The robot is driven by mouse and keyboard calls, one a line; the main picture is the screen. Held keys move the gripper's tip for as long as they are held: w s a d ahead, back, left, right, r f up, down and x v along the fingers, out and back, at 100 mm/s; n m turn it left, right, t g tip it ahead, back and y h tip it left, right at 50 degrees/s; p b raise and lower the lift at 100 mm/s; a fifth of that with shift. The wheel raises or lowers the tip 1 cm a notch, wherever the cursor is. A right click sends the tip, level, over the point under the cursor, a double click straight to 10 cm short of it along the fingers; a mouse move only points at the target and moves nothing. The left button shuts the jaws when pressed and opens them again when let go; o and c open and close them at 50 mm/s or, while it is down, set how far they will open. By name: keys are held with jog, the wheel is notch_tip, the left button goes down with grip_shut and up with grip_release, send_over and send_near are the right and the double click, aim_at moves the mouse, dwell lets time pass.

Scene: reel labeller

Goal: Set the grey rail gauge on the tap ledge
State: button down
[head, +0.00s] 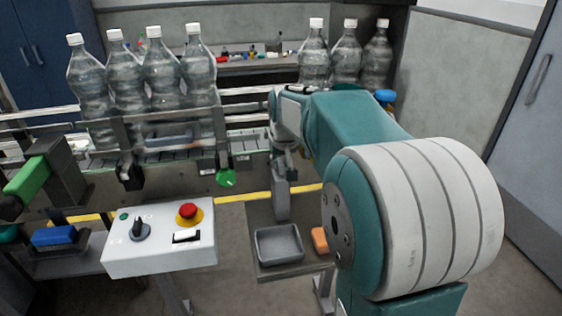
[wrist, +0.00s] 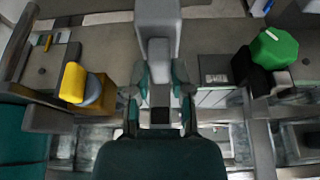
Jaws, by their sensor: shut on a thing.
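The grey rail gauge (head: 282,200) is a tall grey block hanging upright below my gripper (head: 281,160) in the head view. In the wrist view the gauge (wrist: 158,25) is wide at the far end and narrows between the fingers. My gripper (wrist: 158,82) is shut on that narrow part. In the head view the gauge hangs in front of a small grey table (head: 262,222); whether it touches that table I cannot tell. I cannot tell for sure which surface is the tap ledge.
A grey tray (head: 279,244) and an orange block (head: 320,240) are on the small table. A control box (head: 160,238) with a red button stands left. Bottles (head: 162,80) line the conveyor behind.

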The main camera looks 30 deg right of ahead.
jog(key=c, duration=0.5)
grip_release()
jog(key=shift+f, duration=0.1)
jog(key=shift+c, duration=0.2)
jog(key=v, duration=1.2)
jog(key=s+a+f+n, duration=0.1)
jog(key=s+a+f, duration=0.3)
jog(key=s, duration=0.3)
jog(key=s+a+f+n+t, duration=0.1)
jog(key=s+a+f, duration=0.3)
jog(key=s, duration=0.3)
jog(key=s+a+f+n+y, duration=0.1)
jog(key=s+a+f, duration=0.3)
jog(key=s, duration=0.3)
jog(key=shift+a, duration=0.85)
